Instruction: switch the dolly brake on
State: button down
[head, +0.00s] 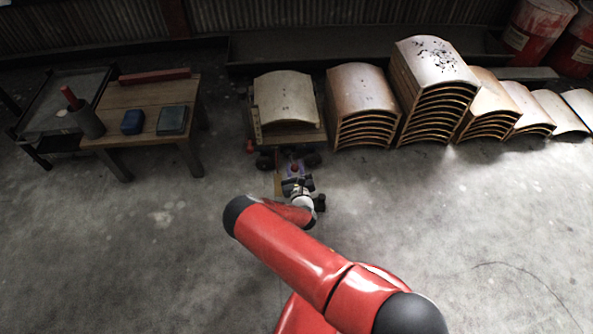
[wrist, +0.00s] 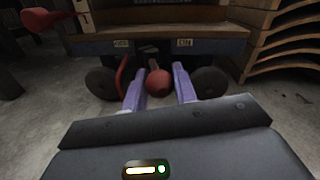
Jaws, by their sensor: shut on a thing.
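The dolly (head: 257,131) stands on the floor in the head view with a curved wooden panel on it. In the wrist view its dark front board (wrist: 215,46) has a small white label at left, too small to read surely, and an "ON" label (wrist: 184,43) at right. A red ball knob (wrist: 158,83) sits below and between the labels; its lever is mostly hidden, so its exact setting is unclear. My gripper (wrist: 160,88) is shut on the knob, with one purple finger on each side. In the head view my gripper (head: 296,181) is at the dolly's front.
Dark wheels (wrist: 209,82) flank the knob. A red handle (wrist: 45,21) sticks out at the dolly's left. Stacks of curved panels (head: 362,105) stand to the right. A wooden table (head: 150,95) with small items is at left. The front floor is clear.

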jog(key=shift+d, duration=0.1)
dwell(0.3)
jog(key=c, duration=1.1)
grip_release()
jog(key=p+v, duration=0.2)
jog(key=v, duration=1)
